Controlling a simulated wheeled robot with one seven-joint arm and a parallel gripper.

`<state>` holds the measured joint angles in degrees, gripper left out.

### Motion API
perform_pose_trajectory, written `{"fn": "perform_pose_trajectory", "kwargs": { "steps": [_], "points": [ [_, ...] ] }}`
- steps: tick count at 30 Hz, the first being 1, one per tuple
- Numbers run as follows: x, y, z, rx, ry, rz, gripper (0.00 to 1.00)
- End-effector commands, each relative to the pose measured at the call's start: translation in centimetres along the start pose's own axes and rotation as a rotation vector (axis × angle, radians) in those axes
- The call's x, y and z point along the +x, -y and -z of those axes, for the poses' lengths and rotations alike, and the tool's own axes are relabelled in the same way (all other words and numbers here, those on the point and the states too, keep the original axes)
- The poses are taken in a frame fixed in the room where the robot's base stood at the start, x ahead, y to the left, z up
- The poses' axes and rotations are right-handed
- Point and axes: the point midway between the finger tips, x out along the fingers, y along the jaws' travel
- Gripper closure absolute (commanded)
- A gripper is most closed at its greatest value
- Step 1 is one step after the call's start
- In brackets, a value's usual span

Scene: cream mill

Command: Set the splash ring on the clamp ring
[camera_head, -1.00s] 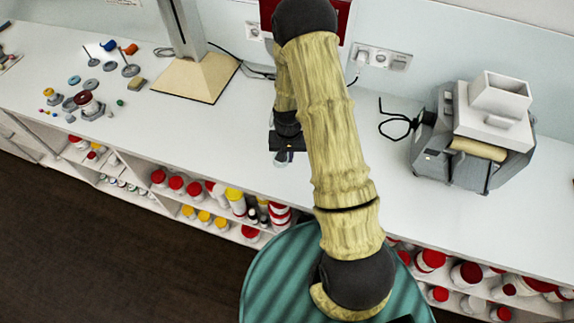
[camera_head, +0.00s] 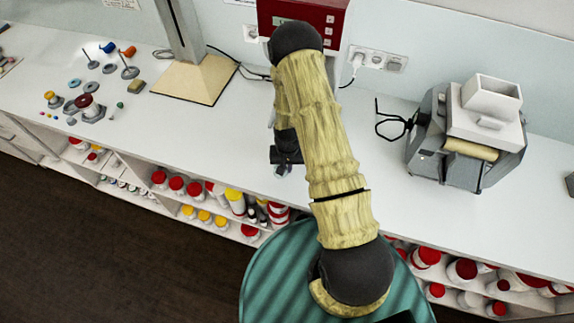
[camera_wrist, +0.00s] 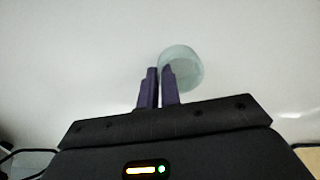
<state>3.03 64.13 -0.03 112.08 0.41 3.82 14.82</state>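My gripper (camera_head: 284,166) hangs above the white counter, left of my arm in the head view. In the wrist view its two purple fingers (camera_wrist: 160,76) are close together, shut on the near edge of a pale, translucent round piece that looks like the splash ring (camera_wrist: 185,66). The piece shows as a small glassy shape below the gripper in the head view (camera_head: 281,171). Several small round parts lie at the left of the counter, among them a stack with a dark red top (camera_head: 86,100). I cannot tell which part is the clamp ring.
A stand with a beige base (camera_head: 195,80) is between the small parts and my arm. A red device (camera_head: 300,18) is at the wall, and a grey-and-white machine (camera_head: 470,135) stands right. The counter (camera_head: 200,125) is clear between the parts and my gripper.

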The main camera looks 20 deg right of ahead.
Motion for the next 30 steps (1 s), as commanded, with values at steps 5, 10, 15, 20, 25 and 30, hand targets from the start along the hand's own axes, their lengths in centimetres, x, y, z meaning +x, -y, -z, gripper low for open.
{"fn": "perform_pose_trajectory", "kwargs": {
  "steps": [5,10,15,20,25,30],
  "points": [
    [0.12,-0.03,0.04,0.001,-0.001,0.000,1.00],
    [0.40,-0.05,0.03,0.001,-0.001,0.000,1.00],
    [0.38,-0.05,0.02,0.001,0.000,0.000,0.73],
    [0.37,-0.05,0.02,0.001,0.000,0.000,0.73],
    [0.22,-0.04,0.02,0.001,0.000,0.000,0.73],
    [-0.43,-0.02,0.07,0.001,-0.001,0.000,0.73]
  ]
}}
